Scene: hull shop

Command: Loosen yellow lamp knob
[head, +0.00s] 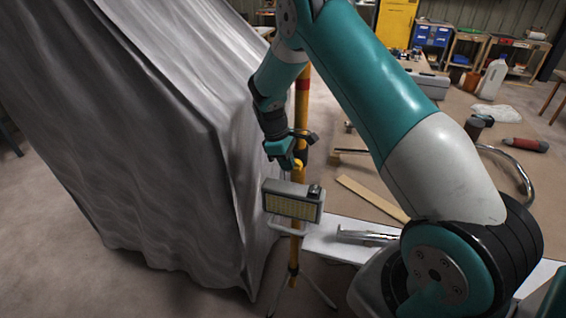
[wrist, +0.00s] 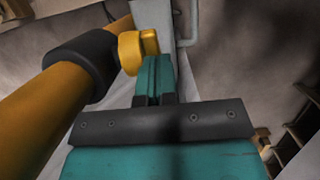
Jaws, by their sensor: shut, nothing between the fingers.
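The work lamp (head: 292,205), a grey box with a pale gridded face, is mounted on a yellow pole with tripod legs. The yellow knob (wrist: 130,52) is beside the pole (wrist: 45,108), next to a black collar, and has a small flat tab on its right. My gripper (wrist: 154,62) is shut and empty. Its teal fingertips are right at the knob and overlap its lower edge in the wrist view; I cannot tell whether they touch. In the head view my gripper (head: 286,168) is just above the lamp, and the knob is mostly hidden there.
A grey draped cover (head: 150,130) rises close on the left. A white board (head: 335,243) with a metal tool lies on the floor by the stand. A wooden plank (head: 372,198) and a curved metal tube base (head: 505,165) lie to the right. Cluttered benches stand at the back.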

